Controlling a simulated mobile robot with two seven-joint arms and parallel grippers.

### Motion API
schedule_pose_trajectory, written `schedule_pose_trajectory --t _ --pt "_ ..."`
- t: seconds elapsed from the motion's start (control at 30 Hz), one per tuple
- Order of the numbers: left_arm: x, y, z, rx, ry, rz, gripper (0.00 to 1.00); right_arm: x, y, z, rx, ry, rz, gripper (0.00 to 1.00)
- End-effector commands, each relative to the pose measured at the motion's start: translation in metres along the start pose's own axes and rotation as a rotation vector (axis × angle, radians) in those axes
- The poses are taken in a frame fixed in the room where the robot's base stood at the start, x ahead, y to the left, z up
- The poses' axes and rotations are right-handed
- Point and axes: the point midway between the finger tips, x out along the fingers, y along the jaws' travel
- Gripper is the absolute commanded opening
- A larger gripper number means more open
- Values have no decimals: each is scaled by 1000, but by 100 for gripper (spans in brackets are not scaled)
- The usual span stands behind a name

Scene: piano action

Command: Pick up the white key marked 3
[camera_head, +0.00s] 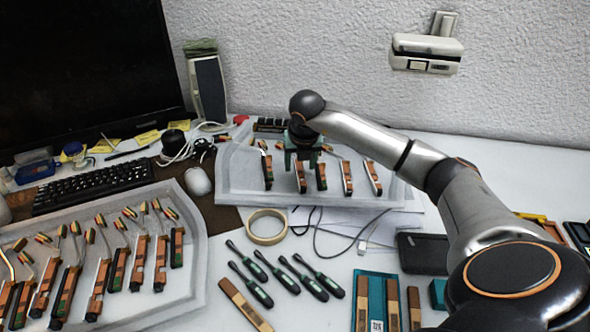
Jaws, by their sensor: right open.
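I cannot make out a white key marked 3; no number is readable on any piece. My right gripper (303,160) is open and points down over the far grey tray (228,178). It is among the wooden hammer pieces there, close above a middle piece (300,178); contact cannot be told. Wooden strips that may be keys lie at the front: one strip (245,305) slants on the table, and others (392,305) lie in and beside a teal holder (375,280). My left gripper is not in view.
A near grey tray (190,270) holds several hammer pieces. Dark-handled tools (290,275), a tape roll (267,226) and a cable (330,250) lie mid-table. A black wallet-like object (422,253) lies right. A keyboard (95,187), mouse (198,181) and monitor (80,70) stand left.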

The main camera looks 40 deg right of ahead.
Motion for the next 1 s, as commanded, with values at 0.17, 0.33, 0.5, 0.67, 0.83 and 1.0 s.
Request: schedule_pose_trajectory --t 0.17,0.33,0.5,0.67,0.83,1.0 --pt "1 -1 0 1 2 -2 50 13 0 0 -1 -1 -1 62" --pt "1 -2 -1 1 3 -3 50 13 0 0 -1 -1 -1 62" --pt "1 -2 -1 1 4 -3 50 13 0 0 -1 -1 0 45" --pt "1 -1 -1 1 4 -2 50 13 0 0 -1 -1 0 27" --pt "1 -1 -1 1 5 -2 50 12 0 0 -1 -1 0 8" --pt "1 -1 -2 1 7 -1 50 12 0 0 -1 -1 0 0"
